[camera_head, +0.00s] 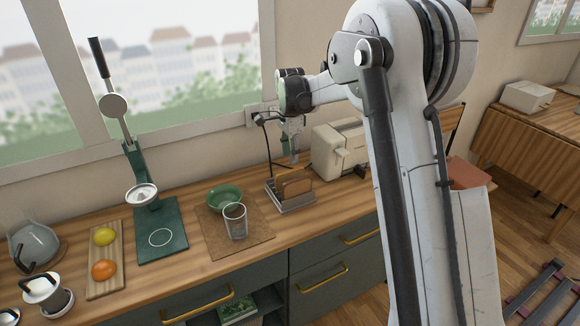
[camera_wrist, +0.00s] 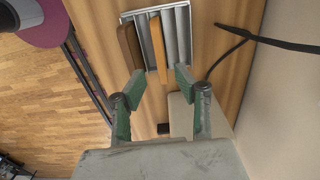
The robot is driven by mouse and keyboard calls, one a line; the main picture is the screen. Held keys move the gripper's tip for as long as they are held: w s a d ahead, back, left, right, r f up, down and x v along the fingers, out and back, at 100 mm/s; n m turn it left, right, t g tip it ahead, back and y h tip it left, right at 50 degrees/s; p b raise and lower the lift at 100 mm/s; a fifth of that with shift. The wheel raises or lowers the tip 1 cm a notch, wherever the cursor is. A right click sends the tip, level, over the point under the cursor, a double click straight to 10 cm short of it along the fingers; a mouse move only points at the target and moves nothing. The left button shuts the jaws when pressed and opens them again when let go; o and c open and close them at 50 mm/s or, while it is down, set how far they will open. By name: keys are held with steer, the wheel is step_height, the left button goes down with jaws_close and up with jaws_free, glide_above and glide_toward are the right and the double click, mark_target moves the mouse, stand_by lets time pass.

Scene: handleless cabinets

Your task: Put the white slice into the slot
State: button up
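A metal rack (camera_head: 296,207) with upright dividers stands on the counter and also shows at the top of the wrist view (camera_wrist: 183,38). It holds a dark brown slice (camera_wrist: 131,46) and a lighter tan slice (camera_wrist: 158,45), both upright; neither looks plainly white. I cannot tell the height gap. A cream toaster (camera_head: 340,148) stands right of the rack; its top slots are not clearly visible.
A black cable (camera_head: 269,150) hangs from the wall socket behind the rack. A green bowl (camera_head: 224,195) and a glass (camera_head: 235,221) sit on a mat to the left. A green press (camera_head: 140,185) and a board with fruit (camera_head: 106,280) stand farther left.

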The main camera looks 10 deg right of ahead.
steer(key=s+r+n+t, duration=0.3)
steer(key=s+r+n, duration=0.4)
steer(key=s+r, duration=1.05)
steer(key=s+f+n+t, duration=0.2)
steer(key=s+f+n, duration=0.1)
steer(key=s, duration=0.8)
steer(key=s+f+n+t, duration=0.2)
steer(key=s+n, duration=0.3)
steer(key=s, duration=0.7)
steer(key=shift+s+f, duration=0.3)
steer(key=shift+f, duration=0.5)
